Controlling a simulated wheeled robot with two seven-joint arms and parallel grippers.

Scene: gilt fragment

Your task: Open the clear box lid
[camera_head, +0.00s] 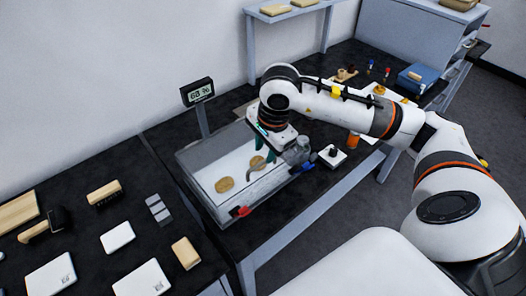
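A clear box (205,171) stands on the dark table at the middle, with a white floor and brown pieces (225,184) inside. Red and blue clips (240,211) sit at its front corner, and another red and blue pair (303,168) is at its right front. I cannot make out the lid's edge or whether it is shut. My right gripper (265,152) points down over the box's right part, with teal fingers. Its tips are small and partly hidden, so their gap and any contact are unclear. My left gripper is out of view.
A display on a post (197,92) stands behind the box. A glass jar (297,152), an orange bottle (353,140) and a white device (332,156) are close to its right. White plates (118,237) and wooden blocks (186,253) lie on the left table. A blue box (417,79) is farther back.

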